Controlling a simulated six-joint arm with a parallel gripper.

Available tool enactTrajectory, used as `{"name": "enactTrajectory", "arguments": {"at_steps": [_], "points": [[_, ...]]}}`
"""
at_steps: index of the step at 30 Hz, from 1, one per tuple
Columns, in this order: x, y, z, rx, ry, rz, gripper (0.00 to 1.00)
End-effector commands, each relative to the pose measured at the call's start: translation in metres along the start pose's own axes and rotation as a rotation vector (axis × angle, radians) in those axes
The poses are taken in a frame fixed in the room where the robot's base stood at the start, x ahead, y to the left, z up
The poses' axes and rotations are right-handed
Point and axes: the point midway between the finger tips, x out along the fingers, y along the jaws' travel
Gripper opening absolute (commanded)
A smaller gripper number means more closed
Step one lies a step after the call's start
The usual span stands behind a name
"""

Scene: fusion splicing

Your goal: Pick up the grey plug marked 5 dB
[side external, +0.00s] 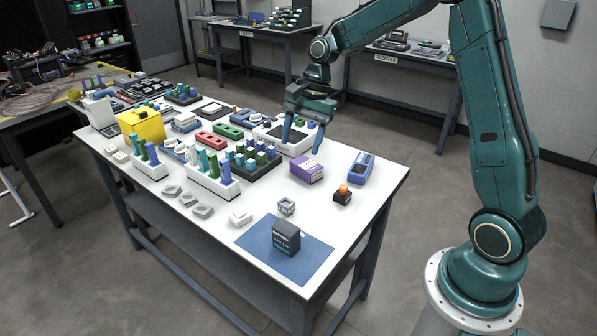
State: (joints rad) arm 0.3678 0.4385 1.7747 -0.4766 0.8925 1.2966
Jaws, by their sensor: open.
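Nothing shows between the fingers. A white tray or device with a dark panel (275,133) is just behind and left of them. No 5 dB marking is readable at this size, so I cannot tell which piece is the grey plug. Several small grey pieces (202,210) lie near the front left edge. A small grey hollow cube (286,207) stands apart at the front middle.
Left of my gripper are a dark rack of green, blue and white plugs (236,163) and a white rack of upright plugs (212,187). A dark box (285,238) sits on a blue mat (315,258).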

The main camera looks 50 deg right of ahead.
Motion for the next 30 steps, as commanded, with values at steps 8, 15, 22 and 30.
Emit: {"name": "enactTrajectory", "arguments": {"at_steps": [8, 15, 22, 30], "points": [[0.049, -0.006, -0.045, 0.233, -0.082, 0.035, 0.6], [0.071, -0.006, -0.063, 0.336, -0.117, 0.051, 0.6], [0.074, -0.006, -0.064, 0.348, -0.121, 0.053, 0.6], [0.091, -0.005, -0.062, 0.347, -0.123, 0.055, 0.6]]}}
